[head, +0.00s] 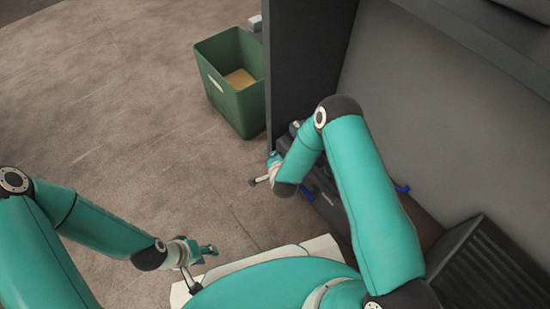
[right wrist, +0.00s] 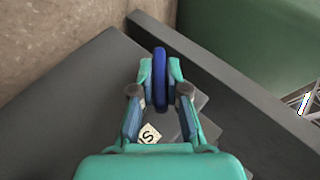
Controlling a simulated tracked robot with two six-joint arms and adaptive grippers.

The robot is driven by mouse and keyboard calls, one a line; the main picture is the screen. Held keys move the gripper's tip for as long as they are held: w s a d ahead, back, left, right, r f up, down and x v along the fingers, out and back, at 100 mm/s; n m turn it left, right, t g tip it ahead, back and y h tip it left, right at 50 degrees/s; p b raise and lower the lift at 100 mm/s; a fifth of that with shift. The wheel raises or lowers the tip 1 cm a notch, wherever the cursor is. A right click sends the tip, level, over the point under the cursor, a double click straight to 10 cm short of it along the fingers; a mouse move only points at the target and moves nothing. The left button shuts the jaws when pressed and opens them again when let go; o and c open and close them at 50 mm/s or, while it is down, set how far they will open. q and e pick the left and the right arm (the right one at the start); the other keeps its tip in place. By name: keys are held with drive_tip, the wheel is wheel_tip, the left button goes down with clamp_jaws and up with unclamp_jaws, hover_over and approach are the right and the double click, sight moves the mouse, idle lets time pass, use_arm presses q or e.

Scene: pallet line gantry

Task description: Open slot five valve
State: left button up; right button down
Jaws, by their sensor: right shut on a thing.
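In the right wrist view, my right gripper (right wrist: 160,80) is shut on a blue valve handle (right wrist: 160,58), seen edge-on between its two fingers. A pale tag (right wrist: 149,134) with one dark character, like an S or a 5, lies just below the fingers, partly covered. In the head view, my right arm reaches to the dark unit, and its forearm hides most of the work there. My left gripper (head: 207,251) is low at the left of the head view, away from the valves; its jaws are too small to read.
A green bin (head: 238,105) with a tan thing inside stands on the brown floor behind the dark upright panel (head: 300,60). More blue handles (head: 402,188) show beside my right arm. A black ribbed box (head: 480,265) is at the lower right. Floor at the left is clear.

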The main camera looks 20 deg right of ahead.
drive_tip(key=t, duration=0.1)
drive_tip(key=m+t, duration=0.1)
drive_tip(key=t, duration=0.2)
drive_tip(key=shift+s+d+f+y, duration=0.2)
drive_tip(key=shift+s+f+y, duration=0.05)
drive_tip(key=shift+f+y, duration=0.15)
drive_tip(key=m+t, duration=0.1)
drive_tip(key=t, duration=0.3)
drive_tip(key=shift+d+m, duration=0.1)
drive_tip(key=shift+m, duration=0.3)
drive_tip(key=c, duration=1.2)
unclamp_jaws()
drive_tip(key=shift+w, duration=0.1)
drive_tip(key=shift+r, duration=0.1)
